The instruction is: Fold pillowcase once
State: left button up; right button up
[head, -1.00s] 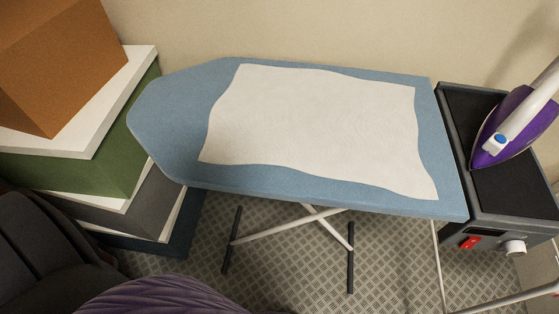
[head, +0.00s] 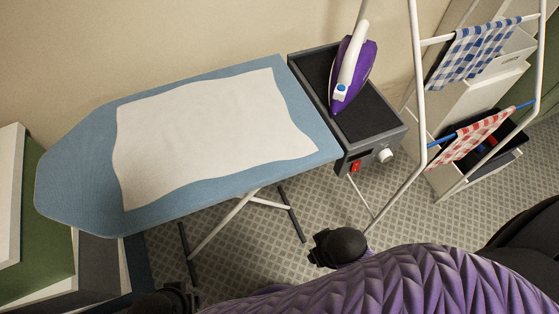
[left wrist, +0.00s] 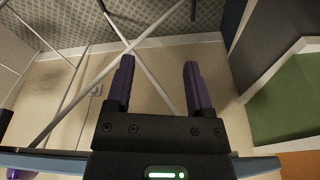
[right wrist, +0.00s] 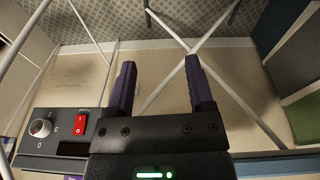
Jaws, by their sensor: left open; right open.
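The white pillowcase (head: 205,132) lies flat and spread out on the blue ironing board (head: 75,185) in the head view. Its edges are slightly wavy and no fold shows in it. My left gripper (left wrist: 158,80) is open and empty in the left wrist view, with the board's legs beyond its fingers. My right gripper (right wrist: 160,80) is open and empty in the right wrist view, near the iron station's front panel. Neither gripper touches the pillowcase. The pillowcase is not seen in the wrist views.
A purple and white iron (head: 352,75) stands on the dark iron station (head: 375,125) at the board's right end. A white drying rack (head: 420,100) with checked cloths (head: 472,52) stands farther right. Stacked boxes (head: 40,225) are at the left. Patterned floor lies below.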

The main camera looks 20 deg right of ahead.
pick_arm(q)
jog(key=w+d+r+m+h+p, duration=0.1)
jog(key=w+d+r+p, duration=0.2)
jog(key=r, duration=0.8)
pick_arm(e)
jog(key=w+r+m, duration=0.3)
jog(key=w+r, duration=0.1)
jog(key=r, duration=0.7)
pick_arm(q)
notch_tip(320, 180, up, 9)
jog(key=m+g+y+p, duration=0.1)
jog(key=m+g, duration=0.1)
jog(key=m, duration=0.3)
send_over(137, 203)
pick_arm(e)
jog(key=m+g, duration=0.2)
jog(key=m, duration=2.2)
send_near(304, 151)
pick_arm(q)
notch_tip(304, 151, down, 8)
jog(key=shift+w+r, duration=0.1)
jog(key=shift+w, duration=0.05)
pick_arm(e)
notch_tip(304, 151, down, 7)
jog(key=shift+f, duration=0.1)
